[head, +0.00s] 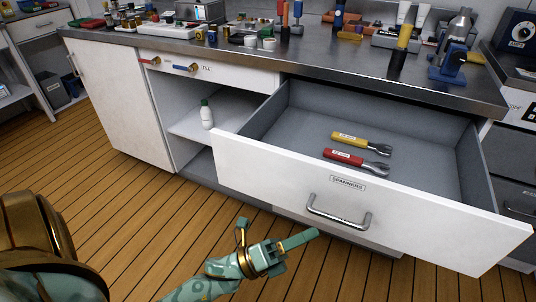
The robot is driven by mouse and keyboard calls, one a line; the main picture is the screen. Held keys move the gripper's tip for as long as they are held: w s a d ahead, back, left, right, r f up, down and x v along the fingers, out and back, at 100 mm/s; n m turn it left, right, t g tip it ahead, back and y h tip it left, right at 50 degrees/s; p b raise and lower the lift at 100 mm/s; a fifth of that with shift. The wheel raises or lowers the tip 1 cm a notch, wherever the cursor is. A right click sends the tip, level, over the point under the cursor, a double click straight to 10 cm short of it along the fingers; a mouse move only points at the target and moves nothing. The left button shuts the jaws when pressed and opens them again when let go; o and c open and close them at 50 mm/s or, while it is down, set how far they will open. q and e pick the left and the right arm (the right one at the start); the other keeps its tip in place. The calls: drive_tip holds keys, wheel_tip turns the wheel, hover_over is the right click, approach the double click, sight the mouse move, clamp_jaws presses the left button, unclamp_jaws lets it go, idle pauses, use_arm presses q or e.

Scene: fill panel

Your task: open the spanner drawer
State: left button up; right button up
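The spanner drawer (280,178) is pulled far out of the bench. Its white front carries a "SPANNERS" label and a metal bar handle (338,214). A yellow-handled spanner (349,138) and a red-handled spanner (345,156) lie inside on the grey floor. My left gripper (292,250) is in front of the drawer, low and left of the handle, and appears apart from it. Nothing is seen held in it, but its finger opening is unclear at this angle. My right gripper is out of view.
The steel worktop (240,52) above is crowded with tools and small jars. A white bottle (206,116) stands on the open shelf left of the drawer. A closed cabinet door (115,100) is further left. Wooden floor (150,205) lies clear in front.

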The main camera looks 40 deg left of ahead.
use_arm(q)
drive_tip(key=v, duration=0.8)
drive_tip(key=shift+s+a, duration=0.15)
drive_tip(key=shift+s, duration=0.1)
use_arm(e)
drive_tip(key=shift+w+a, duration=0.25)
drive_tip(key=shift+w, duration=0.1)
use_arm(q)
drive_tip(key=shift+f, duration=0.15)
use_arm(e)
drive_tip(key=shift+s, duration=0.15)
